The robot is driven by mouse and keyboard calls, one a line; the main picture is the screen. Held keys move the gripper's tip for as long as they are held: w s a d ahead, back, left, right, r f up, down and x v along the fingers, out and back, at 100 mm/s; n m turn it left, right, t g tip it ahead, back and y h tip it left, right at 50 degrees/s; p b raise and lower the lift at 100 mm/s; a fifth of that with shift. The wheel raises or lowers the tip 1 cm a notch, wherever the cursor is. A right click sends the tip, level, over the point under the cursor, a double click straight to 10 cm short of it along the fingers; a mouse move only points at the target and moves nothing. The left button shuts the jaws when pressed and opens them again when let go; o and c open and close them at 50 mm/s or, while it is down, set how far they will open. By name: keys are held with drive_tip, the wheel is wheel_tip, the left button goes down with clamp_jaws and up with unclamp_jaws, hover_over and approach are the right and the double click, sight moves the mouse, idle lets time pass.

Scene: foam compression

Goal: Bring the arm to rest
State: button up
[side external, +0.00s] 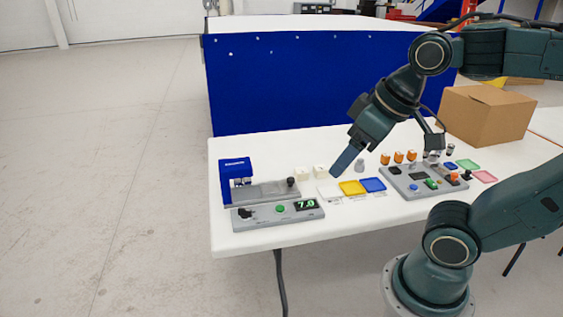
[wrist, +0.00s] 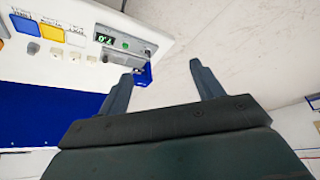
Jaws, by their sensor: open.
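My gripper (side external: 337,172) is open and empty above the white table (side external: 240,248), over the row of small trays, pointing down and to the left in the side external view. In the wrist view its two fingers (wrist: 160,74) stand apart with nothing between them. A blue compression device (side external: 234,176) stands at the table's left end with a grey control box (side external: 278,213) in front, its display reading 7.0. White foam blocks (side external: 303,174) sit right of the device. White, yellow (side external: 352,188) and blue (side external: 373,185) trays lie beside them.
A second grey panel (side external: 424,182) with buttons, several orange-topped items (side external: 398,156), and green and pink trays lie on the right. A cardboard box (side external: 485,115) stands at the back right. A blue-sided bench (side external: 300,85) is behind the table. Open floor lies to the left.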

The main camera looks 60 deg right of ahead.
drive_tip(key=shift+s+a+f, duration=0.2)
drive_tip(key=shift+s+f, duration=0.2)
drive_tip(key=shift+s, duration=0.25)
drive_tip(key=shift+c, duration=0.5)
